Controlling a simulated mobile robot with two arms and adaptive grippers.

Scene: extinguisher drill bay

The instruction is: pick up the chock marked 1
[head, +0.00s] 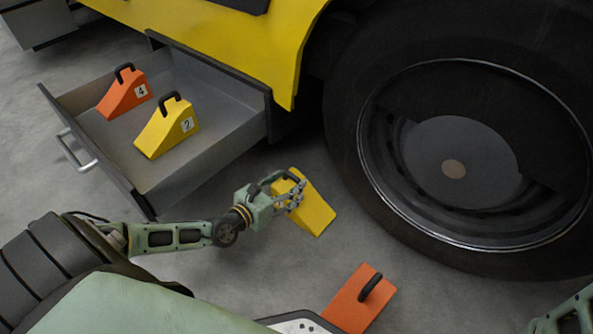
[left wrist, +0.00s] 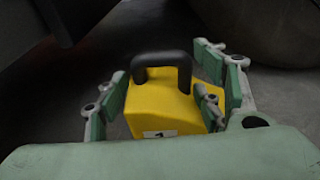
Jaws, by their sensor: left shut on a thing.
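A yellow wedge chock (head: 313,212) is at my left gripper (head: 289,194), on the floor area between the open drawer and the big wheel. In the left wrist view the yellow chock (left wrist: 158,103) has a black handle on top and a white label at its near end; the mark is small and partly cut off, but looks like a 1. The left gripper's fingers (left wrist: 168,95) are on both sides of the chock, shut on it. I cannot tell whether it touches the floor. My right gripper is not in view; only a green part of my right arm shows at bottom right.
The open grey drawer (head: 200,163) holds an orange chock marked 4 (head: 124,94) and a yellow chock marked 2 (head: 167,127). Another orange chock (head: 358,300) is at the bottom. The large wheel (head: 455,160) stands at right, under the yellow vehicle body (head: 235,38).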

